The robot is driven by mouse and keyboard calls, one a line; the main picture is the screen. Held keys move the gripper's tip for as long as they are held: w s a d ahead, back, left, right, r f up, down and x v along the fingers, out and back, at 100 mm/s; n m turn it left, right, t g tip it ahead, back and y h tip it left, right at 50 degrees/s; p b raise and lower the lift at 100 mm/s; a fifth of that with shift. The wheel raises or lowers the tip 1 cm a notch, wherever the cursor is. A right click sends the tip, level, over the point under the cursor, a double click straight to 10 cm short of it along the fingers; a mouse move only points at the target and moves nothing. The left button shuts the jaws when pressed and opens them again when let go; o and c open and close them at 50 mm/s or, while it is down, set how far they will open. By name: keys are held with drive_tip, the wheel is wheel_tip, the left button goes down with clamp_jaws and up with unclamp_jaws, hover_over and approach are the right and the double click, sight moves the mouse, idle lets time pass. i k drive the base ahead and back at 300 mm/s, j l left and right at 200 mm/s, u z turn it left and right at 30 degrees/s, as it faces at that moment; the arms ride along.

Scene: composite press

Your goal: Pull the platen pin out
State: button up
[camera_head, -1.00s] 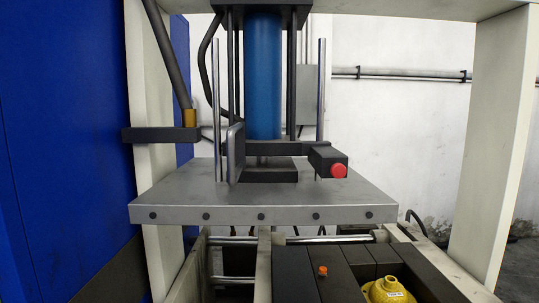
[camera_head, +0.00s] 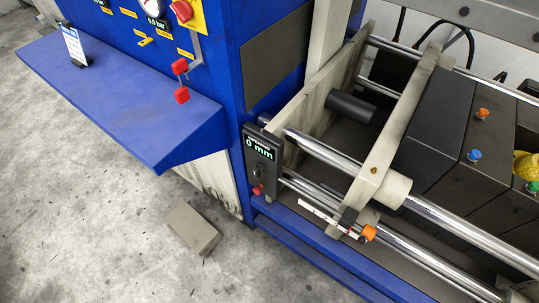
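An orange knob (camera_head: 369,233) sticks out beside a small black block (camera_head: 348,217) at the front rail, by a white scale strip (camera_head: 318,216). A second orange knob (camera_head: 482,113) and a blue knob (camera_head: 474,155) stand on dark blocks at the right. A green knob (camera_head: 532,187) shows at the right edge. I cannot tell whether any of these is the platen pin. The grey plate with the blue cylinder above it is out of this view. My gripper is not in view.
Chrome rails (camera_head: 410,190) cross a cream bracket (camera_head: 380,185). A black display (camera_head: 262,160) reads 0 mm. A blue shelf (camera_head: 120,95) juts from the panel, which has red handles (camera_head: 181,95). A grey-brown block (camera_head: 192,229) lies on the otherwise clear concrete floor.

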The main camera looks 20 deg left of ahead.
sight(257, 190)
drive_tip(key=j+u, duration=0.1)
drive_tip(key=u, duration=0.35)
drive_tip(key=i+u, duration=0.1)
drive_tip(key=u, duration=0.35)
drive_tip(key=i+j+u, duration=0.1)
drive_tip(key=u, duration=0.75)
drive_tip(key=i+u, duration=0.1)
drive_tip(key=i+l, duration=0.05)
drive_tip(key=i, duration=0.05)
